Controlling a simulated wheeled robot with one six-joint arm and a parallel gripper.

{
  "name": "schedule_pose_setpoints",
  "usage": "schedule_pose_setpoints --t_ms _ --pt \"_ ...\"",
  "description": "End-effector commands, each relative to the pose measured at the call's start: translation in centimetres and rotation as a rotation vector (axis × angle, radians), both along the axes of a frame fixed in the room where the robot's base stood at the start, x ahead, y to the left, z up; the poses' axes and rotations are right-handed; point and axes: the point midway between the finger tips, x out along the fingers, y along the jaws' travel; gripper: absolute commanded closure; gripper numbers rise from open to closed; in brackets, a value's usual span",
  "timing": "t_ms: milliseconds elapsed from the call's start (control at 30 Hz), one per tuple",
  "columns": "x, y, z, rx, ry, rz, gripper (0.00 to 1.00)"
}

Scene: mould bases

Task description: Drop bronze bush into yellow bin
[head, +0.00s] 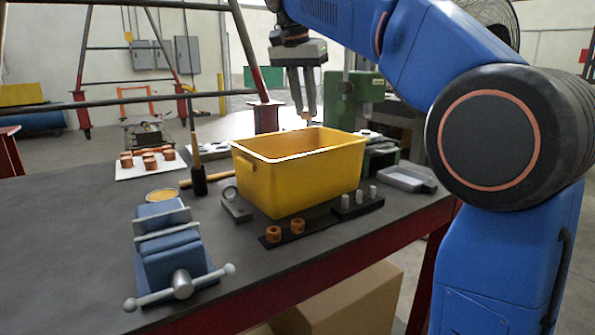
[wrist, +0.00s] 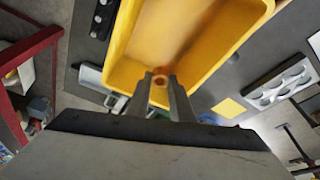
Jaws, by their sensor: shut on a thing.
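The yellow bin (head: 300,182) stands on the dark workbench, open at the top. My gripper (head: 307,116) points down above the bin's far rim. It is shut on a small bronze bush, which shows between the fingertips in the wrist view (wrist: 160,81); in the head view only a small bit of orange shows at the tips. The bin (wrist: 122,75) fills the upper middle of the wrist view, and the bush appears in front of its inside, close to one rim. The bush is above the bin, not resting in it.
A dark rack with two bronze bushes (head: 273,234) and silver pins (head: 345,201) lies before the bin. More bronze bushes (head: 148,157) sit on a white plate at the back left. A blue vise (head: 170,245) stands front left. A grey tray (head: 407,180) lies to the right.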

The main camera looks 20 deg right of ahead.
Motion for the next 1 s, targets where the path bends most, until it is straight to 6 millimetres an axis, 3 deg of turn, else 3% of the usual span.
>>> schedule_pose_setpoints --t_ms 433,900,933,1000 --pt "-0.1 -0.1 -4.4 0.0 0.0 -0.001 1.0" --pt "0.0 -0.1 -5.3 0.0 0.0 -0.002 1.0" --pt "0.0 -0.1 -5.3 0.0 0.0 -0.002 0.78" --pt "0.0 -0.1 -5.3 0.0 0.0 -0.002 0.61"
